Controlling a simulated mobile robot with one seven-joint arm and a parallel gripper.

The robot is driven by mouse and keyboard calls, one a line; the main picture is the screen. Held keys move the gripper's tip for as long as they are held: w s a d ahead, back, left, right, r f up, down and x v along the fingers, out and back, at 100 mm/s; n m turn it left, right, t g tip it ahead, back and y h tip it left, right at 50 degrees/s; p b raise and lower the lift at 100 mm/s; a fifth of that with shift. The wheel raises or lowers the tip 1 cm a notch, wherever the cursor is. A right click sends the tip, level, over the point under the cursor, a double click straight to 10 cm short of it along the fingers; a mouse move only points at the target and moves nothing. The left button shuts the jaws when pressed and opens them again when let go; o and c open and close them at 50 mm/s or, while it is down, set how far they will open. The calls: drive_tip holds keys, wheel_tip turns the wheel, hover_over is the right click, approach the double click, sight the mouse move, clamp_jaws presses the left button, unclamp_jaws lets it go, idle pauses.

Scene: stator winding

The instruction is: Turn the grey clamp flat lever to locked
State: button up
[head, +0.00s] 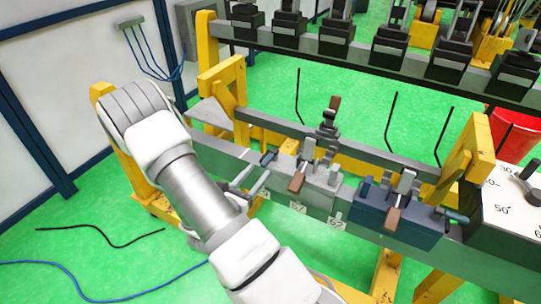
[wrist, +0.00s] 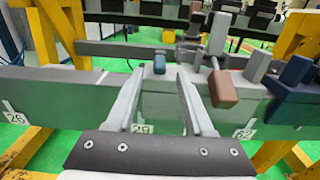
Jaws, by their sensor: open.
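The grey clamp (head: 318,198) sits on the long rail, right of my gripper. A brown-tipped lever (head: 297,183) juts from its front, tilted down toward the camera; in the wrist view its brown handle (wrist: 223,88) hangs right of the fingers. A small dark-blue-ended lever (head: 268,158) is at the clamp's left end; its blue end (wrist: 158,63) shows between and beyond the fingertips. Which one is the flat lever I cannot tell. My gripper (head: 260,172) is open and empty, close to the blue end, with no clear contact.
A dark blue clamp (head: 397,220) with its own brown handle (head: 392,219) stands to the right on the same rail. A taller brown-topped lever (head: 334,104) rises behind the grey clamp. Yellow posts (head: 468,157) flank the rail. A dial panel (head: 512,197) is at far right.

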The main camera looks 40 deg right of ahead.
sight(272, 154)
drive_tip(key=x, duration=0.9)
clamp_jaws()
idle(1.2)
